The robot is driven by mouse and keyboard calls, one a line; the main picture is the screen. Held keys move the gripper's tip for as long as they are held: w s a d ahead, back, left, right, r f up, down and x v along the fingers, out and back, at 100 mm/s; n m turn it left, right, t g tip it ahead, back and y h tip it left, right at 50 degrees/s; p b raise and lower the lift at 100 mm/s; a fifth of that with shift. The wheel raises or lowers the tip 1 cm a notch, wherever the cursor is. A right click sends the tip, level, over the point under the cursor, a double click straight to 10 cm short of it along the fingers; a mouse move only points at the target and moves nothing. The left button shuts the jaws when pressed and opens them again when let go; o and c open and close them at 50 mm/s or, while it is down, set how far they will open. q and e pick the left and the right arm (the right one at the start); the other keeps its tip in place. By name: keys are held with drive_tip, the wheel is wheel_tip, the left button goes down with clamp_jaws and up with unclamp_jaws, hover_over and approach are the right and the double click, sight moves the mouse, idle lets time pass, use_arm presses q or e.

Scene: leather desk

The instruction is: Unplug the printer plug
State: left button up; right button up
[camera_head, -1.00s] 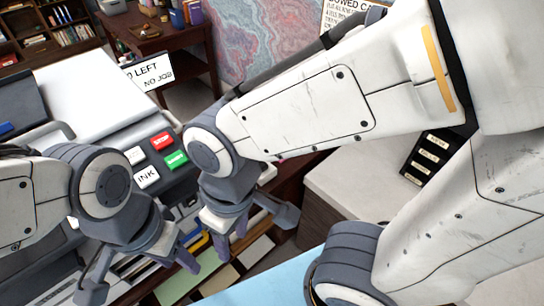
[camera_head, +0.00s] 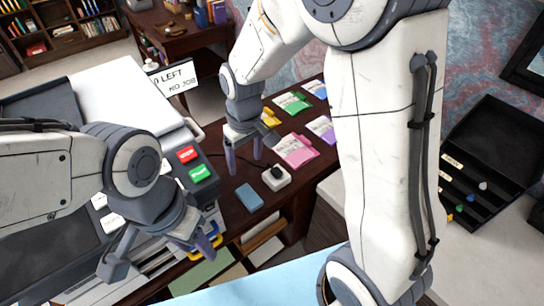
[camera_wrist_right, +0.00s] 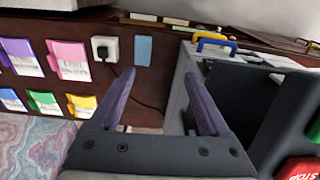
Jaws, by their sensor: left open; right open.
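A black plug (camera_head: 275,172) sits on a small white socket block (camera_head: 279,182) on the dark wooden desk. In the right wrist view the plug (camera_wrist_right: 102,51) and the white block (camera_wrist_right: 110,43) lie left of my fingers, with a dark cord trailing from them. My right gripper (camera_head: 244,160) is open and empty, left of the plug and apart from it; its fingers also show in the right wrist view (camera_wrist_right: 160,82). The printer (camera_head: 105,115), with red and green buttons, stands at left. My left gripper (camera_head: 162,250) is open in front of it.
A blue pad (camera_head: 249,197) lies just in front of the socket block. Pink (camera_head: 294,150), green (camera_head: 292,102) and other coloured packets lie behind it. A dark compartment tray (camera_head: 495,160) stands at the right. Yellow and blue handles show by the printer.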

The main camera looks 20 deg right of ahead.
drive_tip(key=w+d+f+p, duration=0.1)
drive_tip(key=w+d+f, duration=0.2)
drive_tip(key=w+f, duration=0.25)
drive_tip(key=w+d+f+p, duration=0.1)
drive_tip(key=w+d+f, duration=0.3)
drive_tip(key=w, duration=0.2)
drive_tip(key=p, duration=0.1)
hover_over(277, 171)
wheel_tip(277, 171, down, 10)
drive_tip(key=shift+w+f+g+h, duration=0.1)
drive_tip(key=shift+g+h, duration=0.2)
drive_tip(key=shift+g, duration=0.1)
wheel_tip(277, 171, down, 8)
drive_tip(key=b, duration=0.5)
drive_tip(key=shift+f+b, duration=0.5)
drive_tip(key=shift+b, duration=0.15)
drive_tip(key=shift+b, duration=0.4)
